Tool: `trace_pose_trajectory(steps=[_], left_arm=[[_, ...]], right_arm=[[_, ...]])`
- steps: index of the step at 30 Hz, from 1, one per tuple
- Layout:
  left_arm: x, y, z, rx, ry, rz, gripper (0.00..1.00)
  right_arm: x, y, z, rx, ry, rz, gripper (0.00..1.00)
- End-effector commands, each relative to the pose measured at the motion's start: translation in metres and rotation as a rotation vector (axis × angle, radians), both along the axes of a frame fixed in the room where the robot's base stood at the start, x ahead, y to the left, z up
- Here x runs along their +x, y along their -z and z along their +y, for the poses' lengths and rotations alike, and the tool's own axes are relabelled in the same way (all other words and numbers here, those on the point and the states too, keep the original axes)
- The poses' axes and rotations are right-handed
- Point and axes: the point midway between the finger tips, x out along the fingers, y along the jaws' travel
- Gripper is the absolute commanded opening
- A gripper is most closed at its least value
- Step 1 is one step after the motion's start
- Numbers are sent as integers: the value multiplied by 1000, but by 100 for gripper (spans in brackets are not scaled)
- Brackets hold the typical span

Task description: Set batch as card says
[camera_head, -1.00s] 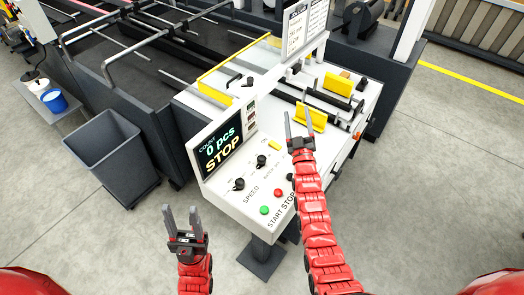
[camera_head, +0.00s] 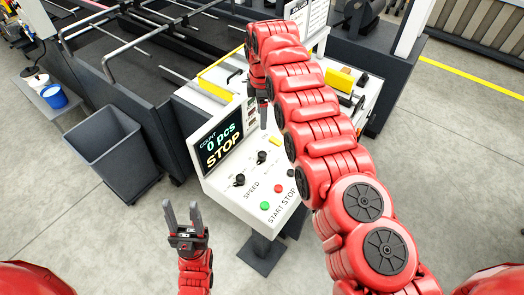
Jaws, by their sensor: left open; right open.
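The control panel (camera_head: 228,185) has a display (camera_head: 221,139) reading "COUNT 0 pcs STOP". A black knob (camera_head: 262,157) sits at its upper middle, and another black knob (camera_head: 239,180) is near the "SPEED" label. A green button (camera_head: 265,206) and a red button (camera_head: 278,188) are at the front. A printed card (camera_head: 319,14) at the top is partly hidden by my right arm, its text unreadable. My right gripper (camera_head: 264,122) points down behind the display's right edge, its fingers partly hidden. My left gripper (camera_head: 183,214) is open and empty, in front of and apart from the panel.
A grey bin (camera_head: 105,150) stands left of the machine, with a blue bucket (camera_head: 54,97) on a stand behind it. A yellow block (camera_head: 340,78) is on the machine right of my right arm. The floor at the right is clear.

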Motion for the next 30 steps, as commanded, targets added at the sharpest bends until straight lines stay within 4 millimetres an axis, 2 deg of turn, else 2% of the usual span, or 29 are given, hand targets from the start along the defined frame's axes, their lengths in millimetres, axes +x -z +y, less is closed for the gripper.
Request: trace_pose_trajectory(steps=[2,5,11,27,30], left_arm=[[0,1,0,0,0,0,50],[0,5,0,0,0,0,50],[0,26,0,0,0,0,50],[0,126,0,0,0,0,50],[0,136,0,0,0,0,50]], right_arm=[[-9,-5,-1,-9,-17,31,71],[-11,-2,-1,-12,-23,41,71],[-10,20,0,-11,-22,37,71],[-9,117,-1,-9,-19,31,71],[-9,135,-3,-10,-18,36,71]])
